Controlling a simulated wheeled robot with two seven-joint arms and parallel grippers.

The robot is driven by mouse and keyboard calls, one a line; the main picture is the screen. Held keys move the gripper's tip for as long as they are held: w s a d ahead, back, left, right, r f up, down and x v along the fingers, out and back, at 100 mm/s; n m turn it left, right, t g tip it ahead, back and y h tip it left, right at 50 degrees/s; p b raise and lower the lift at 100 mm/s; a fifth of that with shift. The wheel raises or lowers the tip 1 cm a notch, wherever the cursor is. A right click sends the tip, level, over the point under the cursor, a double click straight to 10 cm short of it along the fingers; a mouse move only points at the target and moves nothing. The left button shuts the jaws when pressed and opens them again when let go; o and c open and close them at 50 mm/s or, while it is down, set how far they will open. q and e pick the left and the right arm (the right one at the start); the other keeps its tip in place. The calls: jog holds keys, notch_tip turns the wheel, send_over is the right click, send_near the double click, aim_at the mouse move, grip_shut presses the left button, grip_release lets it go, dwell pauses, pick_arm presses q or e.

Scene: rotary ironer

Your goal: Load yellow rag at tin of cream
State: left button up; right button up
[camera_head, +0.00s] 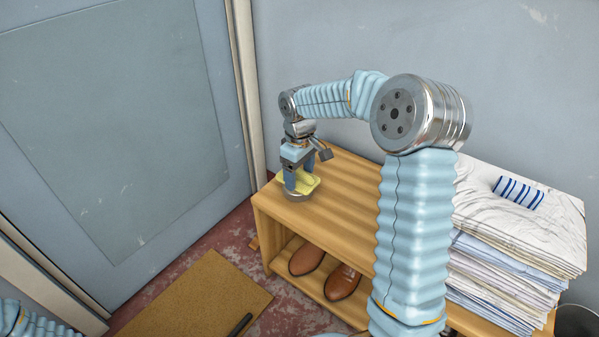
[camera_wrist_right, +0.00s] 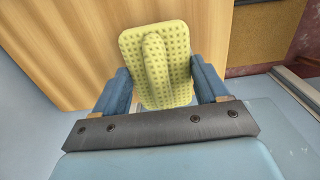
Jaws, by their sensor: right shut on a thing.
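The yellow rag (camera_head: 309,183) is in the jaws of my right gripper (camera_head: 296,184), at the left end of the wooden bench. In the right wrist view the dotted yellow rag (camera_wrist_right: 155,45) lies between the two blue fingers of the right gripper (camera_wrist_right: 160,88), with a raised fold along its middle. A low round grey tin (camera_head: 297,196) shows just under the gripper and rag, near the bench's front left corner. Its top is mostly hidden, so I cannot tell whether the rag touches it. My left gripper is out of view.
The wooden bench (camera_head: 345,178) has a clear top between the tin and my right arm. Brown shoes (camera_head: 307,258) stand on its lower shelf. A stack of folded linen (camera_head: 510,250) with a blue-striped cloth (camera_head: 518,192) is at the right. A brown mat (camera_head: 200,297) lies on the floor.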

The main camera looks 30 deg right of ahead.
aim_at(300, 172)
jog(key=shift+f+b, duration=0.3)
jog(key=shift+f, duration=0.2)
dwell(0.4)
jog(key=shift+f, duration=0.1)
dwell(0.9)
notch_tip(300, 172, up, 7)
jog(key=p, duration=0.6)
dwell(0.8)
